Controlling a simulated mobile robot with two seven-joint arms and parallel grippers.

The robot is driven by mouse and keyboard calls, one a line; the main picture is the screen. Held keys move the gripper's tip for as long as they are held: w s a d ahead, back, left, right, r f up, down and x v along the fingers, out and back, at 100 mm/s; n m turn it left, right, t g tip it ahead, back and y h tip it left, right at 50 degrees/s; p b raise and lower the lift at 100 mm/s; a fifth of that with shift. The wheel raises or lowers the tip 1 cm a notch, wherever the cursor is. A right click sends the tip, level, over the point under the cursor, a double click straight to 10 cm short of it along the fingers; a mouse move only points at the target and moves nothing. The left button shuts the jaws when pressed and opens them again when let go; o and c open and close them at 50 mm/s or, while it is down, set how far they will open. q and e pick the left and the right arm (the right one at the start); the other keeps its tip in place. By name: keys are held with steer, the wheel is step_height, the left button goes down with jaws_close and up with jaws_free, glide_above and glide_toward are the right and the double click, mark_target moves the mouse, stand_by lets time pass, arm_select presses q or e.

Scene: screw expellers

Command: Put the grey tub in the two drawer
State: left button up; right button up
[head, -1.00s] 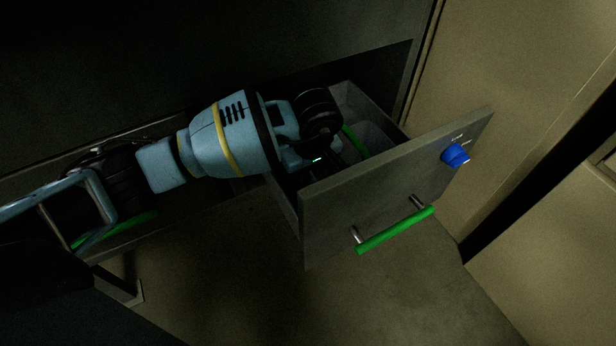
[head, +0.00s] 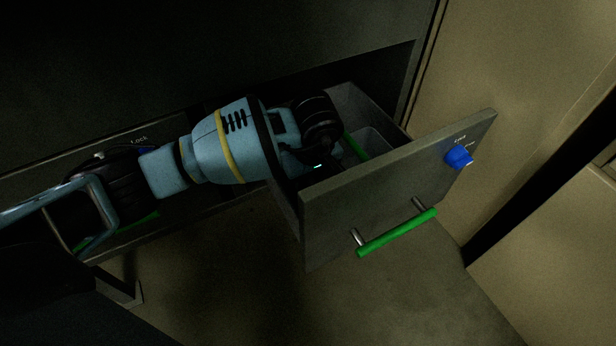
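The drawer (head: 395,190) stands pulled open, with a grey front, a green bar handle (head: 398,233) and a blue knob (head: 458,157). My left arm reaches over its left side, and the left gripper (head: 340,158) points down into it. The wrist and the drawer front hide most of the fingers, so I cannot tell whether they are open or shut. A grey tub (head: 380,141) shows partly inside the drawer, just right of the gripper, with a green strip (head: 355,146) beside it. Contact between gripper and tub is hidden. My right gripper is out of view.
A dark cabinet face (head: 300,40) rises behind the drawer. A beige panel (head: 530,70) stands close on the right. The floor (head: 390,300) in front is clear.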

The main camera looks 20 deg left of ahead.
arm_select(q)
steer(key=r+p, duration=0.1)
steer(key=r, duration=0.3)
steer(key=d+r+p, duration=0.1)
steer(key=r+p, duration=0.1)
steer(key=r, duration=0.2)
steer(key=s+r+p, duration=0.1)
steer(key=r, duration=0.3)
steer(key=shift+d+r, duration=0.1)
steer(key=shift+d, duration=0.15)
stand_by(0.8)
